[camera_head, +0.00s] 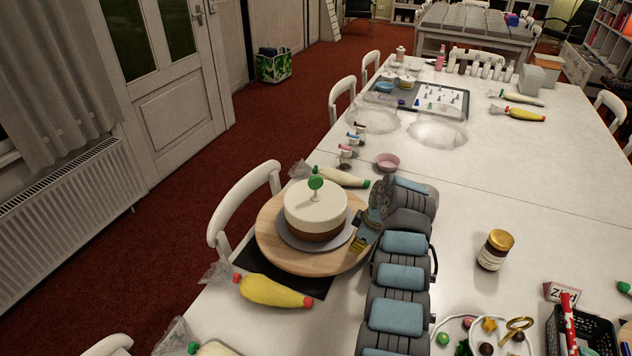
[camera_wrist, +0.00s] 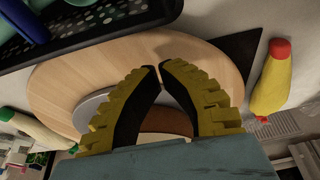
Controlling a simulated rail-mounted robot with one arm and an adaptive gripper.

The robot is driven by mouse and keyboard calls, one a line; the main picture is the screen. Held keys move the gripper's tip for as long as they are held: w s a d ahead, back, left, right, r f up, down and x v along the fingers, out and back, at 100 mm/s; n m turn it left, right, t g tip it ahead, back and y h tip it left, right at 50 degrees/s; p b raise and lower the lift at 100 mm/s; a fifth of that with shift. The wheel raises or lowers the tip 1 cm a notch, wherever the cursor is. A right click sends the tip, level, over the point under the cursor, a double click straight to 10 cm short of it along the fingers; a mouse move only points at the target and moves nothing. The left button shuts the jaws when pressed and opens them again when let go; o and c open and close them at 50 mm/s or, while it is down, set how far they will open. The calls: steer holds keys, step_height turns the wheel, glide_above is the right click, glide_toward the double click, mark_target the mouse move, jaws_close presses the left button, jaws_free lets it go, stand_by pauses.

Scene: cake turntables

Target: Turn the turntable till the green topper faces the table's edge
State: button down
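The turntable (camera_head: 270,240) is a round pale wooden disc near the table's left edge, over a dark mat. On it a grey board (camera_head: 288,236) carries a cake (camera_head: 315,220) with a cream top and brown lower side. The green topper (camera_head: 316,184) is a round disc on a pale stem, standing on the cake's top. My gripper (camera_head: 360,245) is low at the disc's right side. In the wrist view the disc (camera_wrist: 65,75) lies beyond the yellow-and-black fingers (camera_wrist: 158,68), whose tips meet with nothing seen between them. Whether they touch the disc I cannot tell.
A yellow piping bag (camera_head: 270,291) lies in front of the turntable, and a cream one (camera_head: 342,177) behind it. White chairs (camera_head: 243,205) line the left edge.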

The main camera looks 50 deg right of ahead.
mark_target(322, 267)
steer(key=shift+w+a+r+p, duration=0.1)
steer(key=shift+w+a+p, duration=0.05)
steer(key=shift+a+p, duration=1)
steer(key=shift+w+a+r+p, duration=0.1)
steer(key=shift+w+a+p, duration=0.05)
steer(key=shift+a+p, duration=0.95)
steer(key=shift+w+a+r+p, duration=0.1)
steer(key=shift+w+a+p, duration=0.05)
steer(key=shift+a+p, duration=0.95)
steer(key=shift+w+a+f, duration=0.1)
steer(key=shift+a+f, duration=0.2)
steer(key=shift+a, duration=0.45)
steer(key=w+a, duration=0.3)
steer(key=w, duration=0.2)
steer(key=w+a, duration=0.2)
steer(key=w, duration=0.1)
steer(key=shift+w+a, duration=0.1)
steer(key=shift+a, duration=0.2)
steer(key=shift+f, duration=0.1)
steer(key=shift+f+b, duration=0.9)
steer(key=shift+f, duration=0.45)
steer(key=shift+s+d+r, duration=0.1)
steer(key=shift+s+d, duration=1)
steer(key=shift+s, duration=0.3)
steer(key=shift+s+d, duration=1.1)
steer(key=shift+s, duration=0.25)
